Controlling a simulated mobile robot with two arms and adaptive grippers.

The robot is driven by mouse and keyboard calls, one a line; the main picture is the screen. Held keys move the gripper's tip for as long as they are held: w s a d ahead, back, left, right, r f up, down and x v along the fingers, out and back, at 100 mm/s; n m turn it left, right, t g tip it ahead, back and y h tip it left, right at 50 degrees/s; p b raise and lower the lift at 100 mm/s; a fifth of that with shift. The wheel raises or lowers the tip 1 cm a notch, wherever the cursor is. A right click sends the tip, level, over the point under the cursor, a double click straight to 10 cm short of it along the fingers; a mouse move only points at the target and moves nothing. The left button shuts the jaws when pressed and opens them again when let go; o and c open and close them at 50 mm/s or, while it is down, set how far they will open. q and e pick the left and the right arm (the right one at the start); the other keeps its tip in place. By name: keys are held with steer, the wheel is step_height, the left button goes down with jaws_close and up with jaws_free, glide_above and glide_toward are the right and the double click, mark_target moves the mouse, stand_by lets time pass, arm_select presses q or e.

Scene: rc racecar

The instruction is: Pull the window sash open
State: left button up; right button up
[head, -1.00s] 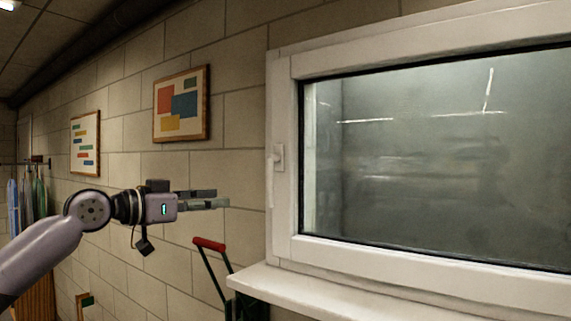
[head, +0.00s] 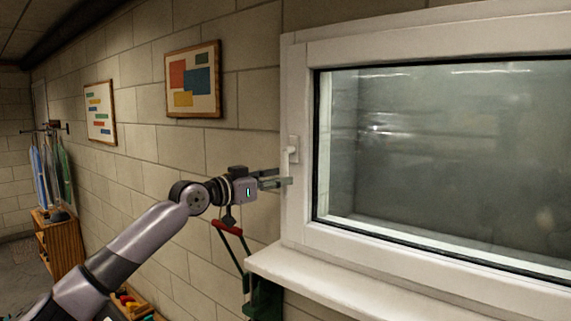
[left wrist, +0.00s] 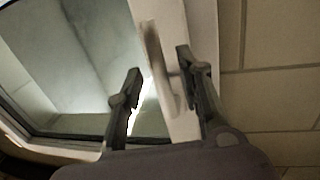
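The white window sash (head: 305,200) sits flush in its frame, with dark glass (head: 440,150) inside it. Its white handle (head: 292,152) is on the left side of the sash. My left gripper (head: 283,177) is at the window's left edge, just below the handle in the head view. In the left wrist view, my left gripper (left wrist: 158,60) has its two dark fingers apart, with the handle (left wrist: 156,65) showing between them. The fingers do not visibly press on it; how deep it sits between them I cannot tell. My right gripper is not in view.
A white sill (head: 350,285) juts out below the window. A red-handled cart or trolley (head: 228,228) stands against the block wall under my left arm. Two framed pictures hang to the left. A wooden cabinet (head: 62,245) is at the far left.

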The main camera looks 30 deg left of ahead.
arm_select(q)
steer(key=shift+p+x, duration=0.5)
steer(key=shift+x, duration=1)
steer(key=shift+c, duration=0.3)
jaws_close()
